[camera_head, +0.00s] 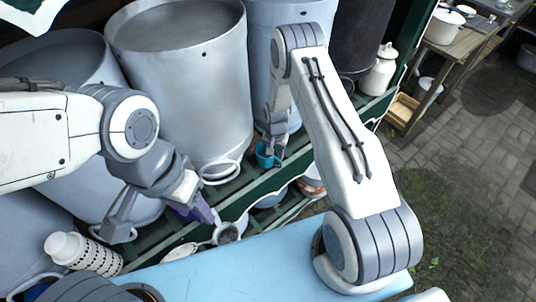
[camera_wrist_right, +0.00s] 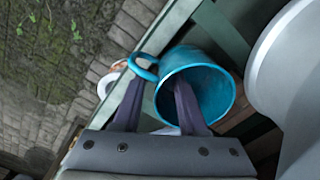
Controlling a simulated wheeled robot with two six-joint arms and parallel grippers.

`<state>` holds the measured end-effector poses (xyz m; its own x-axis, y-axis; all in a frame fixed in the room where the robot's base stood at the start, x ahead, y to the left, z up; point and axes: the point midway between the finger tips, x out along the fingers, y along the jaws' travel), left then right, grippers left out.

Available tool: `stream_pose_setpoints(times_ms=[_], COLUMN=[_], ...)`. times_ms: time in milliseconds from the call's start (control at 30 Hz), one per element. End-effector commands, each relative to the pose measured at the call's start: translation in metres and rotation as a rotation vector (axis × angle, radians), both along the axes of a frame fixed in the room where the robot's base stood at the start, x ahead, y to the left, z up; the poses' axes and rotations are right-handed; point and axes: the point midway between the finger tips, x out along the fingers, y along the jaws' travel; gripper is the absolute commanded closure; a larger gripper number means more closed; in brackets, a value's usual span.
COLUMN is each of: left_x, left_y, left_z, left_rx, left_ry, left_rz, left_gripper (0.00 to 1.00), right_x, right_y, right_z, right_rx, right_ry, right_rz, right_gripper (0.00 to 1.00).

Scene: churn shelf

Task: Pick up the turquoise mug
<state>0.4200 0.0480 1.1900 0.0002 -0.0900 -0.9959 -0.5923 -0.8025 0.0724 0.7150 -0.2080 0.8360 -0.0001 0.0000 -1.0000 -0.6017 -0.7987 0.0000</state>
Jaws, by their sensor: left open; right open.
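The turquoise mug (camera_head: 264,157) is on the green slatted shelf (camera_head: 243,188), in front of the large grey metal vessels. In the right wrist view the mug (camera_wrist_right: 216,88) shows its open mouth, with its handle (camera_wrist_right: 144,66) to the left. My right gripper (camera_head: 274,148) is open at the mug. In the wrist view its right finger overlaps the mug's mouth and its left finger is beside the handle; I cannot tell whether either touches. My left gripper (camera_head: 197,211) is open, low at the left, away from the mug.
Large metal vessels (camera_head: 185,85) fill the back of the shelf. A small metal pot (camera_head: 228,233) is near my left gripper. A white lidded can (camera_head: 381,72) stands right. Open paving (camera_head: 460,150) lies to the right.

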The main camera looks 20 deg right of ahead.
Motion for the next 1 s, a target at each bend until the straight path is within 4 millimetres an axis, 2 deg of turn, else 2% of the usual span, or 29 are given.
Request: stream_pose_setpoints(times_ms=[133,367,467,500,1000], left_x=[-0.0001,-0.0002,-0.0001,-0.0001,0.0], left_y=[0.0001,0.0001,0.0001,0.0001,0.0001], left_z=[0.0041,0.0034,0.0034,0.0034,0.0034], left_rx=[0.0,0.0,0.0,0.001,0.0], left_ry=[0.0,0.0,0.0,0.001,0.0], left_rz=[-0.001,-0.001,-0.001,-0.001,-0.001], left_gripper=[0.5,0.5,0.5,0.5,0.5], right_x=[-0.0002,0.0001,0.0001,0.0001,-0.0002], right_y=[-0.0001,0.0,-0.0001,-0.0001,-0.0002], right_z=[-0.0106,-0.0125,-0.0123,-0.0123,-0.0121], right_rx=[0.0,0.001,0.0,0.0,0.0], right_ry=[0.0,-0.001,0.0,0.0,0.0], right_rz=[0.0,0.0,0.0,0.0,0.0], right_gripper=[0.59,0.59,0.93,1.0,1.0])
